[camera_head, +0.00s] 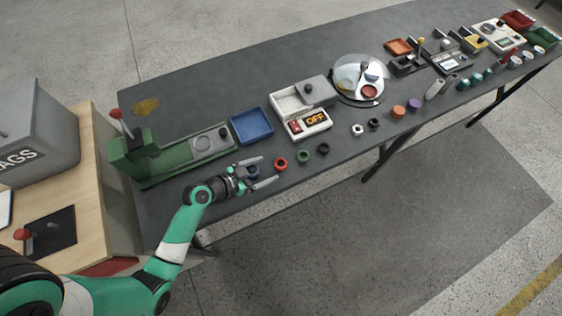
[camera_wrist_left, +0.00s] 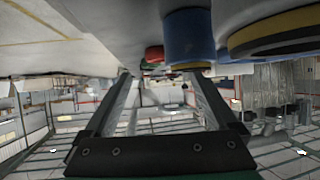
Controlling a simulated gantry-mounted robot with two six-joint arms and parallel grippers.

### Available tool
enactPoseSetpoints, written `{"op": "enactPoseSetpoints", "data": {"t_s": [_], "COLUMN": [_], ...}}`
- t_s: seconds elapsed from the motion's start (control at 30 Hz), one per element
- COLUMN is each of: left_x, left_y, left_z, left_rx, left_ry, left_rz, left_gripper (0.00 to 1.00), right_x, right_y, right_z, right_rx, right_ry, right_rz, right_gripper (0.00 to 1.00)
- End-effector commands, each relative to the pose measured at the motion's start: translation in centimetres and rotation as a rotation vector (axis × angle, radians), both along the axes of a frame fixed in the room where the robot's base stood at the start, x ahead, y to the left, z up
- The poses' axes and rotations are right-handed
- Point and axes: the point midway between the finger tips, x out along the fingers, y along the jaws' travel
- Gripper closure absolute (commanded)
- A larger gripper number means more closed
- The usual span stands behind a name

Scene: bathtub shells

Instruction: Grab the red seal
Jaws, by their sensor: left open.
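The red seal (camera_head: 281,163) is a small ring lying on the dark table near its front edge. In the left wrist view a small red piece (camera_wrist_left: 154,54) shows beyond the fingertips, partly beside a larger blue cylinder. My left gripper (camera_head: 268,168) is open, its two fingers pointing right toward the red seal, which is just past the fingertips. A blue seal (camera_head: 253,172) shows between the fingers in the head view; it also shows in the left wrist view (camera_wrist_left: 188,38). Whether a finger touches it I cannot tell. My right gripper is in neither view.
A green seal (camera_head: 304,156) and a black ring (camera_head: 323,149) lie to the right of the red seal. Bare table lies along the front edge.

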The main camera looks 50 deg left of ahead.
Motion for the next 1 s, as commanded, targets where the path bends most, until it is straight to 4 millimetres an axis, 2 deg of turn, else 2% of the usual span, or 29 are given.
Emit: {"op": "enactPoseSetpoints", "data": {"t_s": [0.23, 0.5, 0.77, 0.87, 1.0], "left_x": [1.1, 5.1, 5.5, 5.5, 5.5], "left_y": [-0.1, -0.5, -0.5, -0.5, -0.5], "left_z": [-0.7, -2.9, -3.0, -3.0, -3.0], "left_rx": [0.000, 0.001, 0.000, 0.000, 0.000], "left_ry": [0.000, 0.000, 0.000, 0.000, 0.000], "left_rz": [-0.001, -0.002, 0.000, 0.000, 0.000], "left_gripper": [0.08, 0.08, 0.08, 0.22, 0.48], "right_x": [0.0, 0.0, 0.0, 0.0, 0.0], "right_y": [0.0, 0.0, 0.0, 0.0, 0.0], "right_z": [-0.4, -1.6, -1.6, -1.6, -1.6], "right_rx": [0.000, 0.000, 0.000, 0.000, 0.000], "right_ry": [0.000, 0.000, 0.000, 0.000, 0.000], "right_rz": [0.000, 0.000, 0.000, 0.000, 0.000], "right_gripper": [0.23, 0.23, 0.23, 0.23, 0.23]}}
